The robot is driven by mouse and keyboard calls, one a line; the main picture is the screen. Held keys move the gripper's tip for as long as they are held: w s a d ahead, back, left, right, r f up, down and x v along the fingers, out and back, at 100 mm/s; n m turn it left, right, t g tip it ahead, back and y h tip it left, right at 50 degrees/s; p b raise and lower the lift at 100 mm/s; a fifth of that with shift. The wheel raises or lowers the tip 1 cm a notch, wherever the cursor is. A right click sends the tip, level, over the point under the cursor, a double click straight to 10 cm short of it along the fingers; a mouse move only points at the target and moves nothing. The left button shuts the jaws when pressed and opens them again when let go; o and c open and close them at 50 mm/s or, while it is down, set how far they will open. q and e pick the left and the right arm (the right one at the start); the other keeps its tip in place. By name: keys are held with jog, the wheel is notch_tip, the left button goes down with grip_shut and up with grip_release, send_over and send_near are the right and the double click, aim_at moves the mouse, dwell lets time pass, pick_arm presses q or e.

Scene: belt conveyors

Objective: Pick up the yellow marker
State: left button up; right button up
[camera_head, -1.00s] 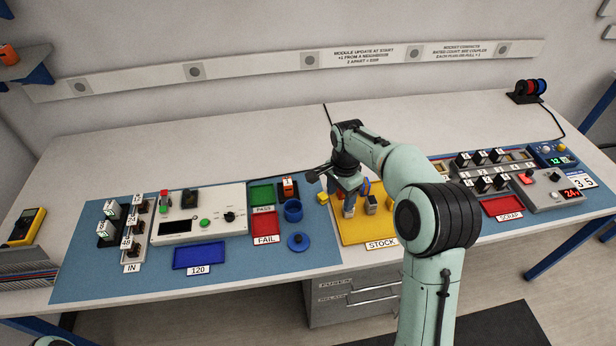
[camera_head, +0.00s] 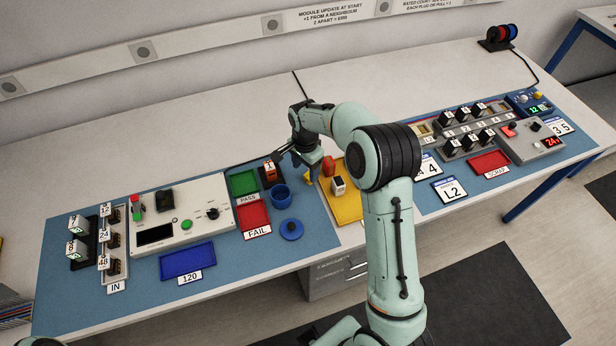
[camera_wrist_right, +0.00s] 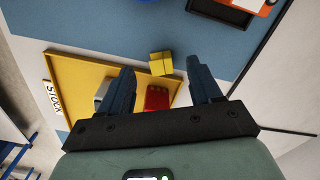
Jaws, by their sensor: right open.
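A small yellow block (camera_head: 309,177), the only thing I see that fits the yellow marker, sits on the blue mat just left of the yellow stock tray (camera_head: 347,208). It also shows in the right wrist view (camera_wrist_right: 161,63), just beyond the tray edge. My right gripper (camera_head: 308,168) is above it, partly covering it in the head view. In the wrist view its two fingers (camera_wrist_right: 163,74) are spread, with the block ahead between their tips and nothing held. My left gripper is not in view.
A red block (camera_wrist_right: 157,98) and a white-topped dark block (camera_head: 339,184) stand in the stock tray close to the right fingers. A blue cup (camera_head: 280,194), an orange module (camera_head: 269,172) and the green pass tray (camera_head: 243,183) are to the left.

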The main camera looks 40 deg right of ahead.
aim_at(308, 177)
jog(key=f, duration=0.5)
jog(key=shift+d+f, duration=0.1)
jog(key=shift+d, duration=0.3)
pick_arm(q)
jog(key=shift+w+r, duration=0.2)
pick_arm(e)
jog(key=shift+c, duration=0.3)
grip_shut()
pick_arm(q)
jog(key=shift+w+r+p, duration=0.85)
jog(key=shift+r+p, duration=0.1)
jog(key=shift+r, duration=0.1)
pick_arm(e)
notch_tip(308, 177, up, 20)
